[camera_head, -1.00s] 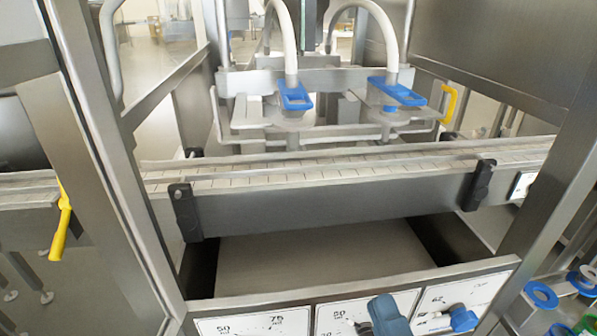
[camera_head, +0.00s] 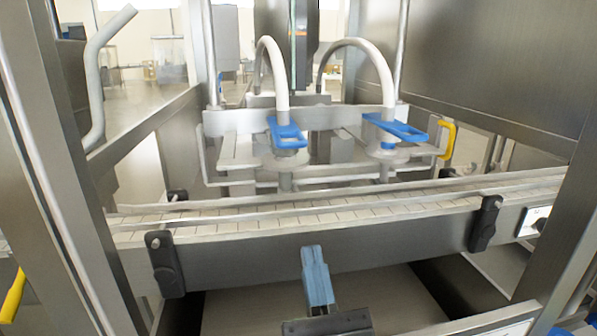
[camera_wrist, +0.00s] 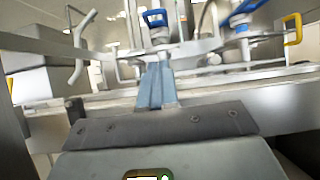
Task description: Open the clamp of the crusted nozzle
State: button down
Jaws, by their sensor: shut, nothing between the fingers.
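Two filling nozzles hang side by side behind the conveyor, each under a curved white hose. The left nozzle has a blue clamp (camera_head: 287,133) with a loop-shaped handle. The right nozzle has a similar blue clamp (camera_head: 395,129) that points to the right. I cannot tell which nozzle is crusted. My gripper (camera_head: 312,252) is shut and empty. It points up in front of the conveyor, below and short of both clamps, touching neither. In the wrist view the fingers (camera_wrist: 157,72) stand below the left clamp (camera_wrist: 155,18), and the right clamp (camera_wrist: 240,8) is up to the right.
The conveyor (camera_head: 330,213) with metal rails crosses between my gripper and the nozzles. Black brackets (camera_head: 485,222) sit on its front. A yellow handle (camera_head: 448,140) is right of the nozzles. Steel frame posts (camera_head: 70,190) flank the opening. The space above the belt is clear.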

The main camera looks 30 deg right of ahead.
jog(key=shift+r, duration=0.1)
jog(key=s+r+p+x, duration=0.1)
jog(key=p+x, duration=0.5)
jog(key=x, duration=0.6)
jog(key=shift+w+r+p, duration=0.15)
jog(key=shift+r+p, duration=0.15)
jog(key=shift+r, duration=0.5)
jog(key=shift+a, duration=0.2)
